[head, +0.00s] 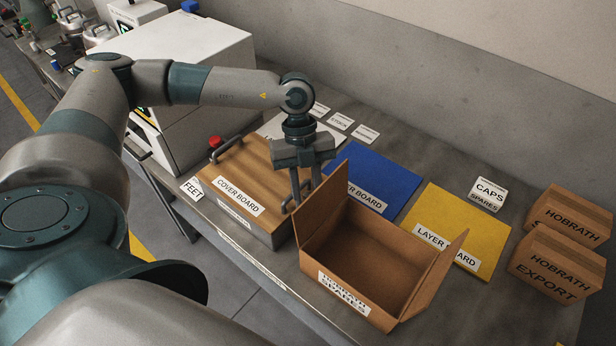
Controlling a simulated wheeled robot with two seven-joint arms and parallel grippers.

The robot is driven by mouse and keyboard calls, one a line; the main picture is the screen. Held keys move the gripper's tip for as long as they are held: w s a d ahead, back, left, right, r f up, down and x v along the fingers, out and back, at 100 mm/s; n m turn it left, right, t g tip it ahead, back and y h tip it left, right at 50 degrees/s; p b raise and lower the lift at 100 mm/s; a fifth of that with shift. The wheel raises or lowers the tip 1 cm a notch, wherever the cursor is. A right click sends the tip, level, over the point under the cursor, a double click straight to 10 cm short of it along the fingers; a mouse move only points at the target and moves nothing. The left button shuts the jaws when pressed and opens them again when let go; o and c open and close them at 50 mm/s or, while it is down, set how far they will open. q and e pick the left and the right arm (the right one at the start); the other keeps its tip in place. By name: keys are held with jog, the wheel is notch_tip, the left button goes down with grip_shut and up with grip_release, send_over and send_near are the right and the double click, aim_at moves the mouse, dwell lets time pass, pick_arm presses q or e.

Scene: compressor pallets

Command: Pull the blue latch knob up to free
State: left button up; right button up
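I cannot make out a blue latch knob for certain. A small blue piece (190,5) shows at the top edge, too small and cut off to identify. My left gripper (305,188) points down over the right end of the wooden cover board (232,172), close to its right-hand handle (287,207). Its two fingers are apart with a gap between them. The raised flap of an open carton partly covers the fingertips, so contact with the handle cannot be told. My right gripper is not in view.
The open carton (372,250) stands right of the cover board. A red knob (215,142) is at the board's back-left. Blue board (362,172), yellow layer board (462,225) and two closed cartons (556,262) lie farther right. A white cabinet (185,60) stands behind.

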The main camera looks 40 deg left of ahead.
pick_arm(q)
grip_shut()
jog(key=shift+r, duration=0.8)
jog(key=shift+w+r, duration=0.15)
jog(key=shift+r, duration=0.05)
jog(key=shift+o, duration=1.7)
grip_release()
jog(key=shift+o, duration=0.5)
jog(key=shift+s, duration=0.2)
jog(key=shift+w, duration=0.1)
